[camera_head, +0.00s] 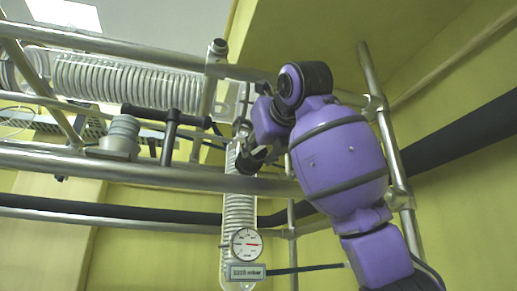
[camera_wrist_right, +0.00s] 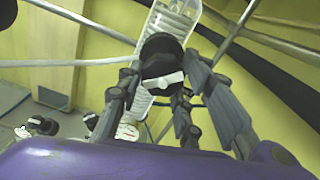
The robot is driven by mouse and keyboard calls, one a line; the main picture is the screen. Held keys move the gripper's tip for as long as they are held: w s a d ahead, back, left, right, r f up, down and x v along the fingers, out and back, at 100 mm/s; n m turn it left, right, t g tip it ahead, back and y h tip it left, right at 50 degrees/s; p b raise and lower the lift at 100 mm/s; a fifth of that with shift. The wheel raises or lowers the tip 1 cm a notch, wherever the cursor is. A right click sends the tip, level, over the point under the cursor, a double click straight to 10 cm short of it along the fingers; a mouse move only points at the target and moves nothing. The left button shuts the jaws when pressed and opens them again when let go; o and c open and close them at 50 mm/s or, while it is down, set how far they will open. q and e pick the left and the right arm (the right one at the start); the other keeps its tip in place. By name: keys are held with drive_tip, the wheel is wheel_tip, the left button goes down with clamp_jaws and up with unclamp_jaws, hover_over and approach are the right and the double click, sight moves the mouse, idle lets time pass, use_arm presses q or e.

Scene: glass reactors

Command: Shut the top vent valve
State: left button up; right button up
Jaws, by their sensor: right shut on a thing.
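My right arm comes in from the lower right of the head view. In the head view the knob is hidden or too dark to separate from the fingers. I cannot read the valve's position. My left gripper is not in view.
Metal rails (camera_head: 110,168) frame the place. A lying glass coil (camera_head: 130,85) is at upper left. A black T-shaped handle (camera_head: 168,135) stands beside a grey fitting (camera_head: 121,137). A round gauge (camera_head: 246,243) and a small display (camera_head: 247,272) are below the gripper.

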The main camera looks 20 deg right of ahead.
drive_tip(key=shift+w+a+f+m, duration=0.1)
drive_tip(key=shift+a+f+m, duration=0.05)
drive_tip(key=shift+m, duration=0.15)
